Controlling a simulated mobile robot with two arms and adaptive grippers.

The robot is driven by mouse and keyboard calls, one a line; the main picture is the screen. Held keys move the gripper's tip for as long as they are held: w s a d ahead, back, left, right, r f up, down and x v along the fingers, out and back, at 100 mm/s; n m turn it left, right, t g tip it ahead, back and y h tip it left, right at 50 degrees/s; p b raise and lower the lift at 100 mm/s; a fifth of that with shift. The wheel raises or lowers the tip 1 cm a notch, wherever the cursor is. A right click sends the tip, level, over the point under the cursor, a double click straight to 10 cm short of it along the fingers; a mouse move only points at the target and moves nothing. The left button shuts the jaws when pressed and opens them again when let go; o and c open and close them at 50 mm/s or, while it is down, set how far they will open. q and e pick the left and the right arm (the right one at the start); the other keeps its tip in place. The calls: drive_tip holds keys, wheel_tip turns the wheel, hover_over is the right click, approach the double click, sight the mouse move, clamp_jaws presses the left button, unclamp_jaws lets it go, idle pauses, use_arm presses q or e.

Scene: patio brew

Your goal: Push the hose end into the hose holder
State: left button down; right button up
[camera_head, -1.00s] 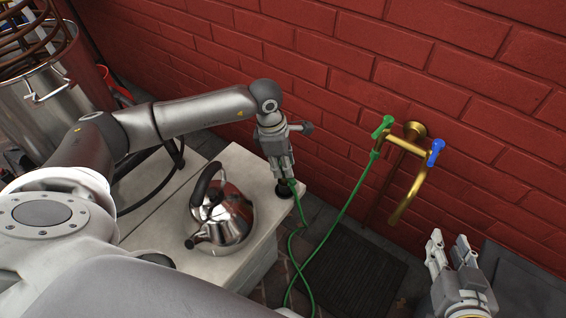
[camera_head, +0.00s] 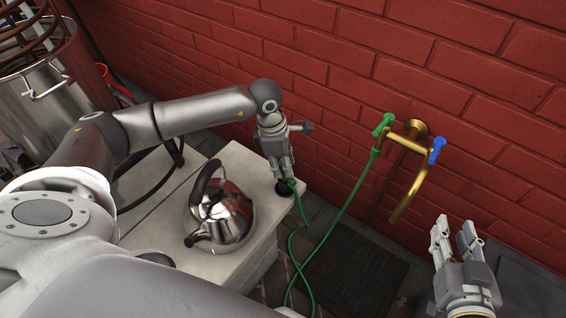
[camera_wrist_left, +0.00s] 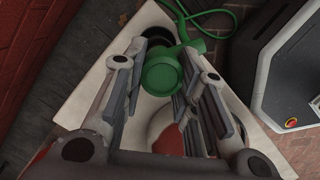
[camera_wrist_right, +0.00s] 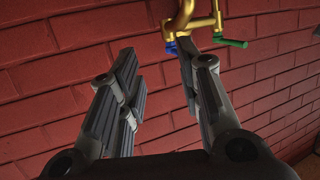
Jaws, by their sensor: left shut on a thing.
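The green hose end (camera_wrist_left: 163,74) is between the fingers of my left gripper (camera_wrist_left: 160,85), which is shut on it. In the head view my left gripper (camera_head: 284,172) points down at the table's right corner, right over the small black hose holder (camera_head: 284,188). The holder also shows as a dark ring (camera_wrist_left: 160,36) beyond the hose end in the left wrist view. I cannot tell how deep the hose end sits in it. The green hose (camera_head: 340,222) runs from there to the brass tap. My right gripper (camera_head: 454,240) is open and empty at the lower right.
A steel kettle (camera_head: 222,215) stands on the pale table (camera_head: 150,195), left of my left gripper. The brass tap (camera_head: 412,165) with green and blue levers is on the red brick wall (camera_head: 330,70). A steel pot (camera_head: 50,105) stands at the far left. A dark mat (camera_head: 355,265) lies on the ground.

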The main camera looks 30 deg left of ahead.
use_arm(q)
drive_tip(key=shift+f+b, duration=0.45)
drive_tip(key=shift+f, duration=0.15)
use_arm(e)
drive_tip(key=shift+w+a+r+t+y, duration=0.2)
drive_tip(key=shift+r+t, duration=0.25)
drive_tip(key=shift+r, duration=0.3)
drive_tip(key=shift+w+a+r+t+y, duration=0.1)
drive_tip(key=shift+w+a+r+t, duration=0.1)
drive_tip(key=shift+r+t, duration=0.4)
drive_tip(key=shift+w+a+r+t+y, duration=0.1)
drive_tip(key=shift+w+r+t, duration=0.15)
drive_tip(key=shift+r, duration=0.65)
drive_tip(key=shift+s+f, duration=0.1)
drive_tip(key=shift+f, duration=0.1)
use_arm(q)
drive_tip(key=c, duration=1.1)
unclamp_jaws()
use_arm(e)
drive_tip(key=shift+s+f, duration=0.1)
drive_tip(key=shift+f, duration=0.1)
drive_tip(key=shift+d+r, duration=0.1)
use_arm(q)
drive_tip(key=r, duration=0.4)
drive_tip(key=a+r, duration=0.1)
drive_tip(key=r, duration=0.7)
drive_tip(key=shift+s+a, duration=0.4)
use_arm(e)
drive_tip(key=shift+r, duration=0.1)
